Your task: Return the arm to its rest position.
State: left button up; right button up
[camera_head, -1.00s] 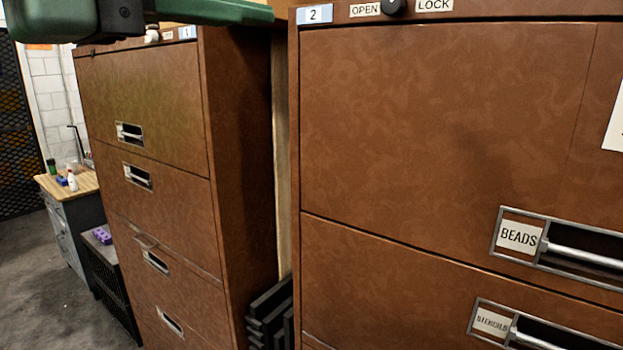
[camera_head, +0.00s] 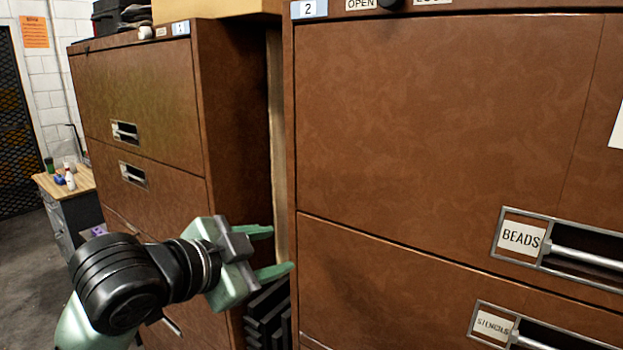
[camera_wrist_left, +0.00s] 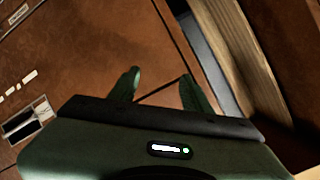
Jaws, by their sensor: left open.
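My left gripper (camera_head: 272,252) is at the lower middle of the head view, its arm coming up from the lower left. Its two green fingers are spread apart with nothing between them. They point right, in front of the gap between the two brown cabinets. In the left wrist view the open fingers (camera_wrist_left: 160,90) show against a brown cabinet face, with no object between them. My right gripper is in neither view.
Cabinet 2 (camera_head: 430,120), with drawers labelled BEADS and STENCILS, stands close on the right. Cabinet 1 (camera_head: 140,85) stands at the left. Dark stacked frames (camera_head: 268,318) sit in the gap. A wood-topped workbench (camera_head: 62,185) is farther left, beside open floor.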

pick_arm(q)
jog(key=s+a+f+n+g+y, duration=0.1)
jog(key=s+a+f+n, duration=0.15)
jog(key=f, duration=0.65)
jog(key=s+a+f+n+g+y, duration=0.2)
jog(key=s+f+n, duration=0.15)
jog(key=f, duration=0.65)
jog(key=s+a+f+n+g+y, duration=0.15)
jog(key=s+f, duration=0.25)
jog(key=f, duration=0.5)
jog(key=s+a+f+n+g+y, duration=0.1)
jog(key=s+a+f+n+g, duration=0.1)
jog(key=s+a+f, duration=0.5)
jog(key=s+a+f+n+g+y, duration=0.1)
jog(key=s+f+n+g+y, duration=0.15)
jog(key=s+f, duration=0.55)
notch_tip(320, 180, down, 24)
jog(key=s+b, duration=0.3)
jog(key=s+a+f+g+b, duration=0.1)
jog(key=s+a+f+b, duration=0.1)
jog(key=s+f, duration=1.5)
notch_tip(320, 180, down, 4)
jog(key=shift+s+a+f+g, duration=0.1)
jog(key=shift+s+a+g, duration=0.15)
jog(key=shift+a, duration=0.25)
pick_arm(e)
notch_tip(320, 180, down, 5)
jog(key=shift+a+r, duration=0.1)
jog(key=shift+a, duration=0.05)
